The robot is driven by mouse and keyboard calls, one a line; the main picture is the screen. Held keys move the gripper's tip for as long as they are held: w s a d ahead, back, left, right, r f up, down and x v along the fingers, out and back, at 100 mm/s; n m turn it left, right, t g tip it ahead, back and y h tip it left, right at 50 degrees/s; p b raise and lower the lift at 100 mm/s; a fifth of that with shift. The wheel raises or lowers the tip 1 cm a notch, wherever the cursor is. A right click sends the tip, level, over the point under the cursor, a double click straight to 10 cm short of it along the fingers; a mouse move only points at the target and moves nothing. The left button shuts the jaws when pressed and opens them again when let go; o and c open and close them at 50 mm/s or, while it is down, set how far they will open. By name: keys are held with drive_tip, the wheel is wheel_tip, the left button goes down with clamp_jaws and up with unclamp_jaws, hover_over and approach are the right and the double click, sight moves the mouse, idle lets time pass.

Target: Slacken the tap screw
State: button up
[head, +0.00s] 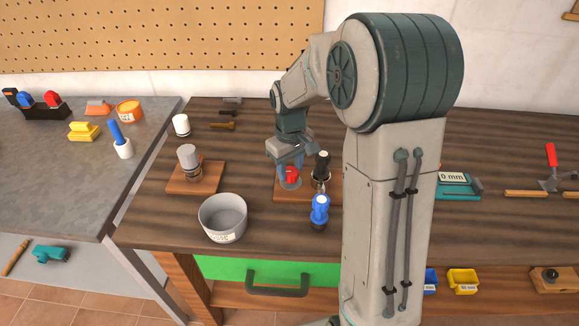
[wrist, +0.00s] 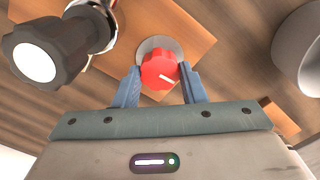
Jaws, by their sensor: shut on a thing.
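The tap screw is a red round knob (wrist: 160,70) with a white pointer line, set on a light grey round base over a wooden board (wrist: 190,25). The red knob (head: 291,172) also shows low between my fingers in the head view. My gripper (wrist: 162,85) is shut on the knob, with one blue finger on each side of it. In the head view my gripper (head: 290,178) points down over the wooden board (head: 281,193). The pointer line slants toward the right finger.
A black-capped fitting (head: 321,166) stands close to the right of my gripper, with a blue-topped item (head: 319,210) in front. A grey bowl (head: 223,217) stands at the front left. A second board (head: 196,181) carries a grey-knobbed fitting (head: 188,158).

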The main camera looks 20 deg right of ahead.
sight(290, 171)
drive_tip(key=shift+w+r+n, duration=0.1)
drive_tip(key=shift+n, duration=0.9)
drive_tip(key=o, duration=1)
drive_tip(key=shift+c, duration=0.2)
drive_tip(key=shift+o, duration=0.2)
wheel_tip(290, 171, up, 14)
